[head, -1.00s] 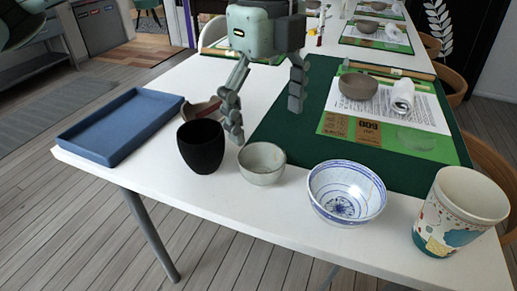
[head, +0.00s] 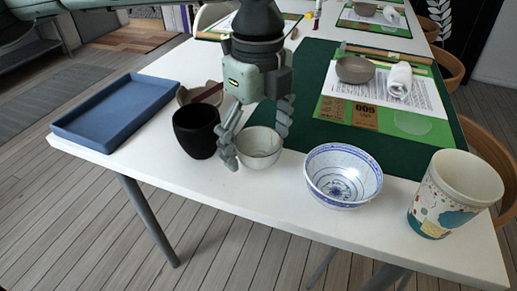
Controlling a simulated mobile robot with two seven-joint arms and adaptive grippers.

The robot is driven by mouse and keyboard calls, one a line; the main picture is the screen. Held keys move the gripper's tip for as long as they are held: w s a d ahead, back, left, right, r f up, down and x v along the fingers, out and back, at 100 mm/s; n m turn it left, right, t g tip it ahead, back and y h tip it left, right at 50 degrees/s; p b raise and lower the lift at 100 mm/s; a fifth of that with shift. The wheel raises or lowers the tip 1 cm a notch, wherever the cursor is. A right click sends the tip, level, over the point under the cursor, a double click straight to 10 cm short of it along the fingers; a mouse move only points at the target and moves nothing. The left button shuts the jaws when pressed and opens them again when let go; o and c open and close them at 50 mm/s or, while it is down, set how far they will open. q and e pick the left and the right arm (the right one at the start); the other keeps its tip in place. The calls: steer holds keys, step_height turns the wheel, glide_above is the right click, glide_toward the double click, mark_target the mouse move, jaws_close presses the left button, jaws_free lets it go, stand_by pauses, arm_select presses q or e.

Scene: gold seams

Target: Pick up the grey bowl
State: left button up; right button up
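The small grey bowl (head: 260,150) stands upright on the white table between a black cup and a blue-and-white bowl. My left gripper (head: 255,146) comes down over it from behind, fingers spread. One finger is at the bowl's left side, next to the black cup, and the other is at its right rear rim. Whether either finger touches the bowl I cannot tell. The gripper's body hides part of the space behind the bowl. My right gripper is not in view.
The black cup (head: 196,132) stands close to the left finger, with a broken brownish bowl (head: 198,92) behind it. A blue tray (head: 80,125) is at left. The patterned bowl (head: 343,175) and a tall cup (head: 453,193) are at right. A brown-grey bowl (head: 355,69) sits on the green mat.

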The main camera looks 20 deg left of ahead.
arm_select(q)
steer(key=c, duration=1.2)
